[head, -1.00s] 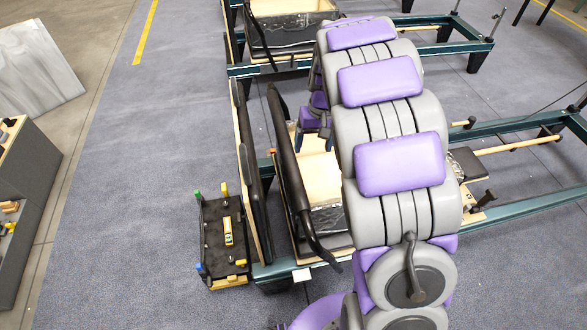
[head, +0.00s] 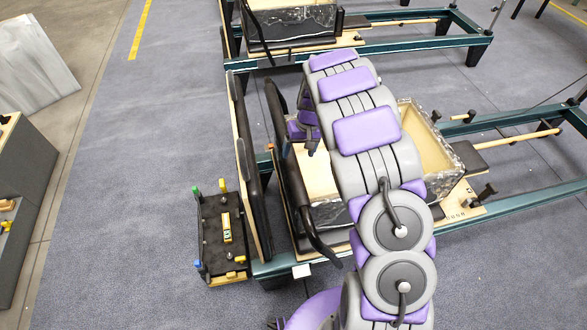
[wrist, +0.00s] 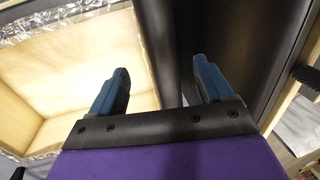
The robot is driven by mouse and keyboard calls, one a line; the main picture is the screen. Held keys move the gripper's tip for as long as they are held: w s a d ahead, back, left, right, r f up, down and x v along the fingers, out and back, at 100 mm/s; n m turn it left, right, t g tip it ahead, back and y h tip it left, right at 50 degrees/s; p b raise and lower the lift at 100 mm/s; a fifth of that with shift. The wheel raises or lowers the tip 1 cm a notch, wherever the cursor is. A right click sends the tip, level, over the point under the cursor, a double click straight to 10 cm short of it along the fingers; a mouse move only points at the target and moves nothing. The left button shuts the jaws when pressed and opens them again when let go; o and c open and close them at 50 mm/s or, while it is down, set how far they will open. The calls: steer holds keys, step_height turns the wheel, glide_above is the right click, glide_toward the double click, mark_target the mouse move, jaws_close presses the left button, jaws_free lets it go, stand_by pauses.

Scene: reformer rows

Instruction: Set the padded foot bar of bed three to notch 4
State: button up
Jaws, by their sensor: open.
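The black padded foot bar (head: 290,180) of the nearest bed runs down the picture at its left end, with a bent dark arm at the lower end. In the wrist view a narrow dark padded length (wrist: 165,50), which looks like this bar, lies beyond and between my fingers. My gripper (head: 306,146) is just right of the bar in the head view. In the wrist view my gripper (wrist: 162,82) has its two blue fingers apart, with nothing clearly held. Whether a finger touches the bar cannot be told. The notches cannot be made out.
A black padded board (head: 250,165) stands upright left of the bar. A foil-edged wooden box (head: 425,135) lies right of my arm. A black tray (head: 208,235) with small coloured parts is at the left end. Another bed (head: 380,45) stands behind.

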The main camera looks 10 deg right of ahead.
mark_target(294, 165)
steer(key=f, duration=0.3)
steer(key=a+f+b, duration=0.1)
steer(key=f, duration=0.4)
steer(key=shift+a+f+b, duration=0.3)
steer(key=shift+a+f, duration=0.05)
steer(key=shift+a, duration=0.05)
